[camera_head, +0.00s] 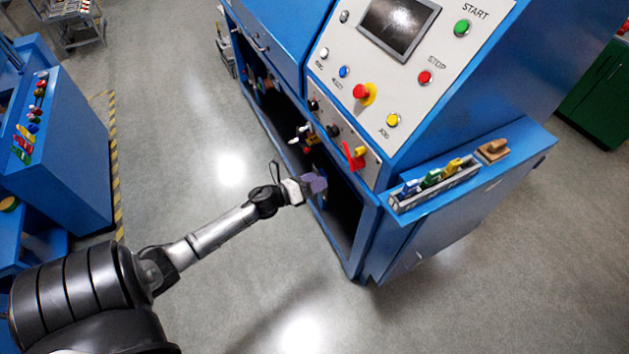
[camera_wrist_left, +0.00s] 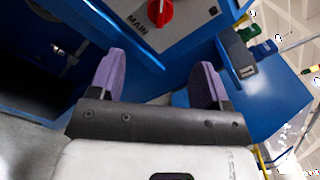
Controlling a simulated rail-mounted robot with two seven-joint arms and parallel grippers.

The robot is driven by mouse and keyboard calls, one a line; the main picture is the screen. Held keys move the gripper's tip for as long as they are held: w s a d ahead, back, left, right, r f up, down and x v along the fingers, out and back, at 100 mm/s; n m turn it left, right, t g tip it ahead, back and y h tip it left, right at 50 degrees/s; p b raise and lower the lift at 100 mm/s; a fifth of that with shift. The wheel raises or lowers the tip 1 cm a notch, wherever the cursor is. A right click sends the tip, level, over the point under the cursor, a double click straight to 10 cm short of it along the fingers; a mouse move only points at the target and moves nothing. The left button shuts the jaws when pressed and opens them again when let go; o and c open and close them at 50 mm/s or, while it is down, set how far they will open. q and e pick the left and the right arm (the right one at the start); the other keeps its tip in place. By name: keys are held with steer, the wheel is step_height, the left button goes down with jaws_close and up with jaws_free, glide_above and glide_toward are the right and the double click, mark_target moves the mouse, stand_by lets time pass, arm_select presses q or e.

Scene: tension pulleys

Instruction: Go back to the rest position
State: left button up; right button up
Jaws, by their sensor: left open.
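My left gripper (camera_head: 316,184) is at the end of my outstretched left arm, in front of the open lower bay of the blue machine (camera_head: 455,100). In the left wrist view my left gripper (camera_wrist_left: 162,85) shows two purple fingers spread apart with nothing between them. A red rotary switch (camera_head: 354,156) sits on the machine's panel above and to the right of the gripper. In the left wrist view the red switch (camera_wrist_left: 160,12) is beyond the fingers, beside the word MAIN, and apart from them. My right gripper is not in view.
A control panel with a screen (camera_head: 399,25) and coloured buttons tops the machine. A tray (camera_head: 436,187) of coloured items sits on its right ledge. A blue cabinet (camera_head: 65,160) with coloured items stands at the left. The grey floor (camera_head: 190,120) between is clear.

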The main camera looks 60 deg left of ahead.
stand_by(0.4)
arm_select(q)
steer(key=a+f+n+g+y, duration=0.25)
steer(key=a+n+y, duration=0.5)
steer(key=n, duration=0.55)
steer(key=s+d+n+g+h, duration=0.3)
steer(key=s+d+n+g, duration=0.35)
steer(key=s+d, duration=0.8)
steer(key=s+d+n+g+h, duration=0.4)
steer(key=s+d+n, duration=0.55)
steer(key=d, duration=0.85)
step_height(320, 180, up, 27)
steer(key=m+g+y+p, duration=0.1)
steer(key=p, duration=2.6)
steer(key=shift+s+m, duration=0.3)
steer(key=shift+y, duration=0.25)
